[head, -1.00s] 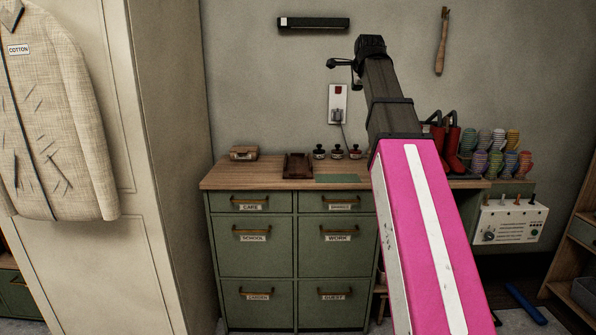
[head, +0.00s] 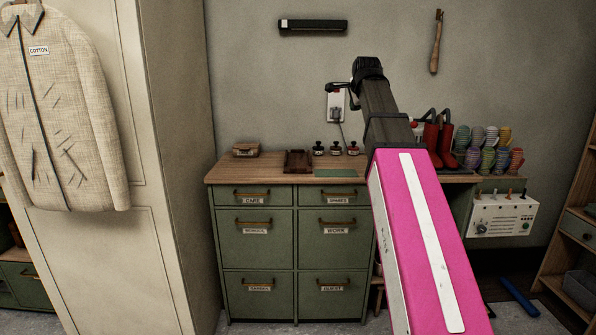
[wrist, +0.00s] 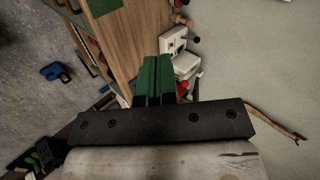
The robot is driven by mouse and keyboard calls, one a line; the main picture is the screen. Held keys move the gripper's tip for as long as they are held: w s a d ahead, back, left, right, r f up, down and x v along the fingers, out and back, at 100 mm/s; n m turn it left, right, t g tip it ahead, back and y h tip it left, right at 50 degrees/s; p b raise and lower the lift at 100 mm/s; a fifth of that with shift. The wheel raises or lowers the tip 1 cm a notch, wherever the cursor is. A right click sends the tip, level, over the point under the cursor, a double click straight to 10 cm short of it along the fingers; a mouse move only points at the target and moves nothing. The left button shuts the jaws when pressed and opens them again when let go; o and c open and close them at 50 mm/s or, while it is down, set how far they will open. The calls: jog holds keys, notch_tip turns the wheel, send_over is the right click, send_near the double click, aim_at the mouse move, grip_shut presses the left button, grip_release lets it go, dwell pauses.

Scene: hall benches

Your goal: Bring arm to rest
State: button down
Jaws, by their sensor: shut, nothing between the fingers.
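My arm rises from the lower right of the head view, its pink link in front and a dark forearm above it. The end of the arm, with a dark wrist part, is up in front of the wall, above the bench. The fingers of my gripper cannot be made out in the head view. In the wrist view my gripper (wrist: 158,80) shows two green fingers pressed together, shut and empty. They point over the edge of the wooden bench top (wrist: 145,38), apart from it as far as I can tell.
A green drawer cabinet (head: 295,225) with a wooden top (head: 240,171) stands below the arm. Red boots (head: 440,140) and a white control box (head: 503,215) are at right. A jacket (head: 60,110) hangs at left.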

jog(key=s+f+n+g, duration=0.2)
jog(key=s+f+n, duration=0.15)
jog(key=f, duration=1.35)
jog(key=s+f+n+g, duration=0.25)
jog(key=f+n, duration=0.25)
jog(key=f, duration=1.3)
jog(key=s+f+n+g, duration=0.2)
jog(key=s+f+n, duration=0.2)
jog(key=s+f, duration=0.5)
jog(key=s+a+f+n+g, duration=0.1)
jog(key=s+f+n, duration=0.3)
jog(key=s+f, duration=0.5)
notch_tip(320, 180, down, 7)
jog(key=shift+s+f+g, duration=0.1)
jog(key=shift+s+g, duration=0.2)
jog(key=shift+g, duration=0.55)
